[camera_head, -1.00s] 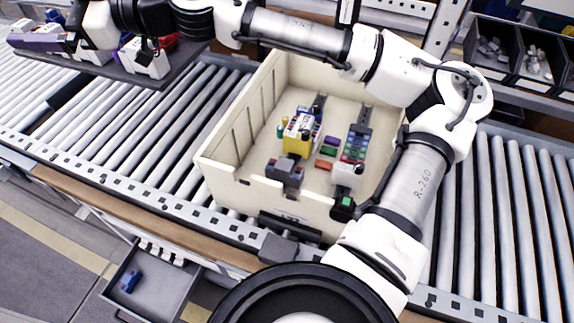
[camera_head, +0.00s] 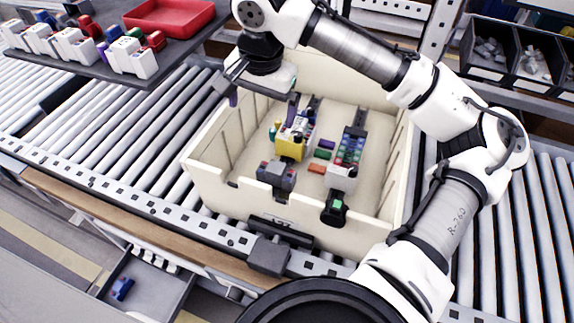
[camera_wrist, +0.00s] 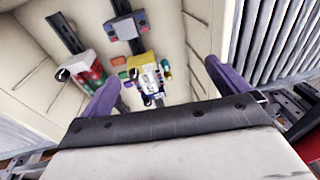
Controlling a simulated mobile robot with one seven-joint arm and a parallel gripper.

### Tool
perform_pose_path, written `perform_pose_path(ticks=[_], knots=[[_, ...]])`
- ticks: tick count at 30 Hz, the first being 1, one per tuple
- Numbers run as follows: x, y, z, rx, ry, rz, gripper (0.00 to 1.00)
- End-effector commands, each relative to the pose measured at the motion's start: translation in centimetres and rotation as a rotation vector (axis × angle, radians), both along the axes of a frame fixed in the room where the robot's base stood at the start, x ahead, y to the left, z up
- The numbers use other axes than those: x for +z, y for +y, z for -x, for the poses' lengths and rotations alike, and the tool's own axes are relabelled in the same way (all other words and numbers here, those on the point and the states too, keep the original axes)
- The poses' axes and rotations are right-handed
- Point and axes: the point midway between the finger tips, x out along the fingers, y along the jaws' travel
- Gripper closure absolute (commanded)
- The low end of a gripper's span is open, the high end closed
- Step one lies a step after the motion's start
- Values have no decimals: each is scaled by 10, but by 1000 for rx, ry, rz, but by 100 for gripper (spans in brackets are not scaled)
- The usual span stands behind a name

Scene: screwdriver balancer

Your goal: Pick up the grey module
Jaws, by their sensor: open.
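The grey module (camera_head: 277,176) is a small dark-grey block with red and blue parts on it. It sits inside the cream crate (camera_head: 215,190), near its front wall, and it also shows at the top of the wrist view (camera_wrist: 126,27). My gripper (camera_head: 263,101) is over the crate's back left part, above and behind the module, and does not touch it. Its two purple fingertips are spread wide with nothing between them, as the wrist view shows too (camera_wrist: 162,78).
A yellow module (camera_head: 291,147) stands behind the grey one. A white module (camera_head: 341,178) and small coloured blocks are to its right. The crate walls surround them, on a roller conveyor (camera_head: 130,140). A dark shelf (camera_head: 180,50) with a red tray (camera_head: 168,17) is at upper left.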

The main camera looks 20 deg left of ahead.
Motion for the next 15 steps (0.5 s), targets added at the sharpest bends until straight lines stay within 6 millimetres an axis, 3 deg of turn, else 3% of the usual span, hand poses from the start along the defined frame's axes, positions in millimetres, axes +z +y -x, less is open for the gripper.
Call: perform_pose_path(ticks=[3,8,15], knots=[[-3,-18,17,22,79,86,0],[-14,-25,23,31,109,120,0],[-61,-26,23,32,108,119,0]])
